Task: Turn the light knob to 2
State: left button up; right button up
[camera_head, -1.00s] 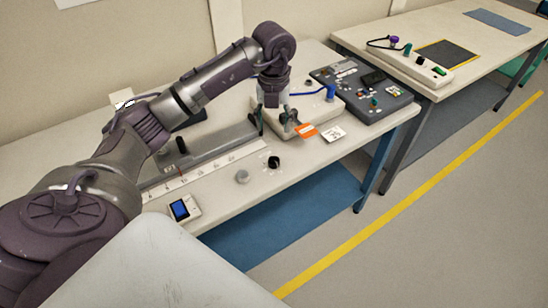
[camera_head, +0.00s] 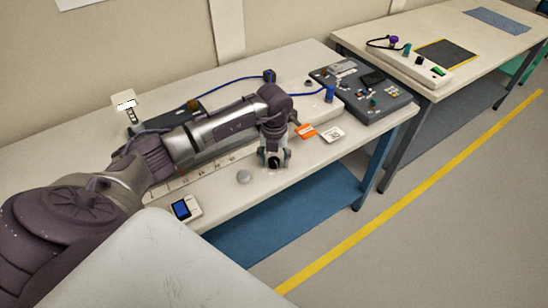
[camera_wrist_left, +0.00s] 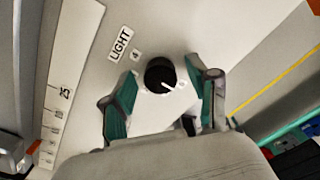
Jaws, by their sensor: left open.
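The light knob is a round black knob with a white pointer line; in the wrist view (camera_wrist_left: 158,71) it sits on the pale bench top. Its pointer aims toward the lower right there. A "LIGHT" label (camera_wrist_left: 120,44) and a small "4" mark (camera_wrist_left: 136,55) lie to its upper left; other marks are too small or hidden to read. My left gripper (camera_head: 274,159) is open over the knob, with a teal-padded finger on either side and gaps visible. In the head view the knob (camera_head: 273,162) shows partly between the fingers. My right gripper is not in view.
A grey round disc (camera_head: 243,177) and a small device with a blue screen (camera_head: 182,208) lie left of the gripper. An orange tag (camera_head: 305,131), a white card (camera_head: 332,135) and a dark panel box (camera_head: 358,92) stand to the right. A ruler strip (camera_wrist_left: 68,75) runs nearby.

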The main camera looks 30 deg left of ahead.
pick_arm(q)
jog(key=shift+c, duration=0.4)
grip_shut()
jog(key=shift+m, duration=0.3)
jog(key=m+b, duration=0.2)
jog(key=shift+f+m, duration=0.1)
jog(key=shift+m, duration=0.2)
jog(key=m+b, duration=0.3)
jog(key=m, duration=0.2)
jog(key=m+b, duration=0.2)
jog(key=m, duration=0.3)
jog(key=shift+b, duration=0.35)
jog(key=shift+m+b, duration=1)
jog(key=shift+m, duration=1.3)
jog(key=shift+r, duration=0.2)
